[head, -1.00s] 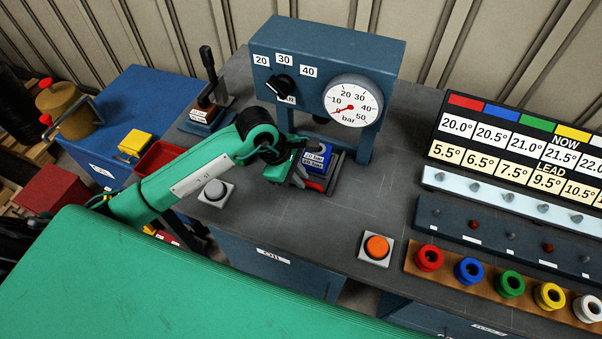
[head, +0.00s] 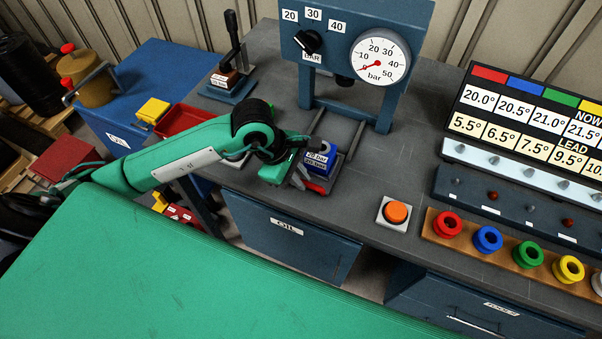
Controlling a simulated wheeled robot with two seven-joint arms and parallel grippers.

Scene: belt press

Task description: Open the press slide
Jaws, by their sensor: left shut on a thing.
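The press (head: 357,28) is a blue frame with a round gauge and a dial, standing at the back of the grey bench. Its slide (head: 321,183) sits out in front of the frame near the bench's front edge, with two bare rails (head: 354,139) behind it. A blue block with a white label (head: 320,158) rides on the slide. My left gripper (head: 301,180) is shut at the slide's front left side, on the slide; its fingers partly hide the grip. My right gripper is not in view.
An orange button (head: 396,212) is on the bench to the right of the slide. Several coloured rings (head: 487,238) sit on a wooden strip further right. A lever stand (head: 232,82) and a red tray (head: 185,119) are at the left. A green surface (head: 200,270) fills the foreground.

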